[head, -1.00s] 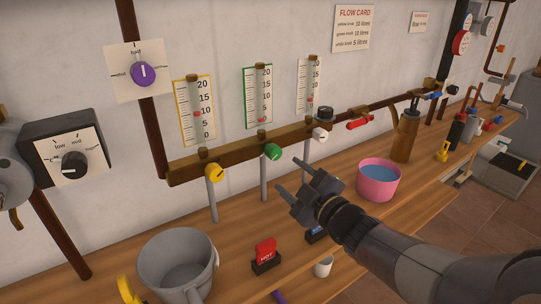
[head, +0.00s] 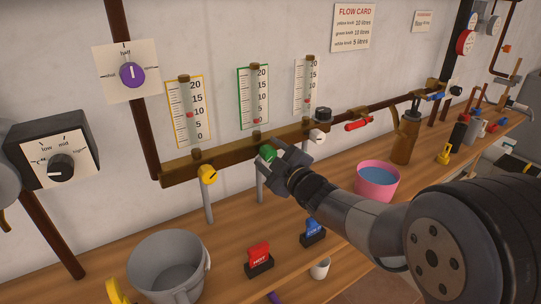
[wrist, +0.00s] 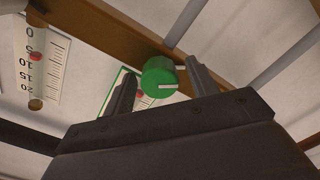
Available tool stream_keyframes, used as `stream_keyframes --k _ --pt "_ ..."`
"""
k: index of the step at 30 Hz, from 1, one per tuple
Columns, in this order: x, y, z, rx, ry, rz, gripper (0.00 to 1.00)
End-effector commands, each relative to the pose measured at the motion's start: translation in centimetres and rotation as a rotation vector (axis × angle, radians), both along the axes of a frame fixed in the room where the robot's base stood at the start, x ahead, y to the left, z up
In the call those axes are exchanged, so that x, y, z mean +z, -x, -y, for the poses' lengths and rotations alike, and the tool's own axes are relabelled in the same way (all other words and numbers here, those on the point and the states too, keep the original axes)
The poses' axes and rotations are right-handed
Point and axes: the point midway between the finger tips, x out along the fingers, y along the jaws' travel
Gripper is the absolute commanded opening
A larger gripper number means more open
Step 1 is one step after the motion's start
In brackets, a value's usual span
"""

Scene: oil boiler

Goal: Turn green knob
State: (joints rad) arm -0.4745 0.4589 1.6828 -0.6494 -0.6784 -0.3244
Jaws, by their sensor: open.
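The green knob (head: 267,154) sits on the front of the brown manifold bar, below the green-edged gauge (head: 254,97). In the wrist view the green knob (wrist: 159,77) shows a white pointer line and lies between my two open fingers. My gripper (head: 276,158) is at the knob in the head view and hides part of it. In the wrist view my gripper (wrist: 158,82) has one finger on each side of the knob. The right finger is close to it; I cannot tell whether it touches.
A yellow knob (head: 208,174) is to the left and a white knob (head: 317,138) to the right on the same bar (head: 178,172). Below are a grey pot (head: 166,262), red and blue tags, and a pink bucket (head: 377,184). A flow card (head: 354,27) hangs above.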

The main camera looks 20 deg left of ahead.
Motion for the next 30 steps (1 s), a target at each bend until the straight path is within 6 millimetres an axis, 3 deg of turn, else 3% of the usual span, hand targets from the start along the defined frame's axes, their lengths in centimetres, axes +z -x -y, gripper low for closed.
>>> stream_keyframes --k 17,30 --pt "0.0 0.03 0.03 0.0 0.0 0.0 0.12" --pt "0.06 0.02 0.04 0.001 -0.061 -0.073 0.11"
